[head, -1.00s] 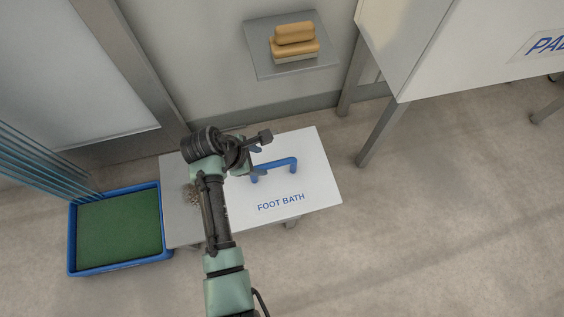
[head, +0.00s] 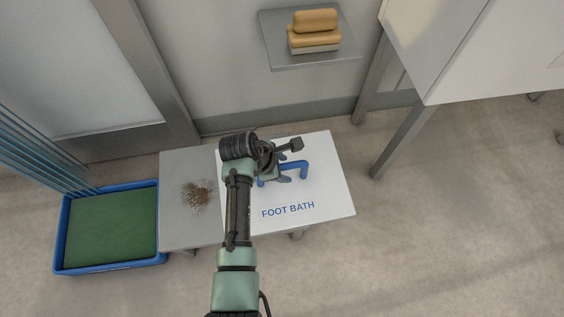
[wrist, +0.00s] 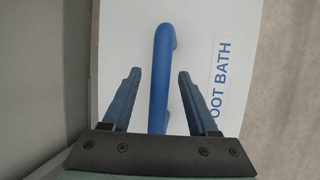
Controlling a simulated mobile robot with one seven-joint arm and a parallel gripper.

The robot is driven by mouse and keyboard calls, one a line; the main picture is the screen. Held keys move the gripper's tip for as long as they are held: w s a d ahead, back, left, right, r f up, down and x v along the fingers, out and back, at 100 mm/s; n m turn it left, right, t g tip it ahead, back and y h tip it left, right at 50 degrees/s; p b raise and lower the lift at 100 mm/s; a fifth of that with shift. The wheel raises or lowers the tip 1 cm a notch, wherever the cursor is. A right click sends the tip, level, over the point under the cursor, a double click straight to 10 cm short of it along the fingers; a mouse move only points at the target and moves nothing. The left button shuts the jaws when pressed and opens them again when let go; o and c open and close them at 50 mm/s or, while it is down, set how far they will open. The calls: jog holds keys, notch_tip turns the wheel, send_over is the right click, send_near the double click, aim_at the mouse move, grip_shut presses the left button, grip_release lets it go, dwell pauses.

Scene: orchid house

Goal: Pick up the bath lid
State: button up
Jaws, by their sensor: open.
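The bath lid (head: 324,203) is a flat white panel marked "FOOT BATH" with a raised blue bar handle (head: 299,166). It lies on a low grey stand. In the wrist view the lid (wrist: 202,30) fills the middle and the blue handle (wrist: 160,75) runs lengthwise between my fingers. My gripper (wrist: 156,75) is open, with one dark blue finger on each side of the handle and a gap on both sides. In the head view my gripper (head: 280,168) is over the handle and partly hides its left end.
A brown dirt patch (head: 196,196) lies on the grey stand top (head: 182,232) left of the lid. A blue tray (head: 62,240) with a green mat is on the floor at left. A wall shelf (head: 345,55) holds tan blocks (head: 314,32). A white cabinet (head: 450,50) stands right.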

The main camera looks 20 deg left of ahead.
jog(key=b+x, duration=0.1)
jog(key=x, duration=0.1)
jog(key=shift+w+f, duration=0.1)
jog(key=shift+f, duration=0.2)
jog(key=shift+r, duration=0.1)
grip_shut()
dwell(1.1)
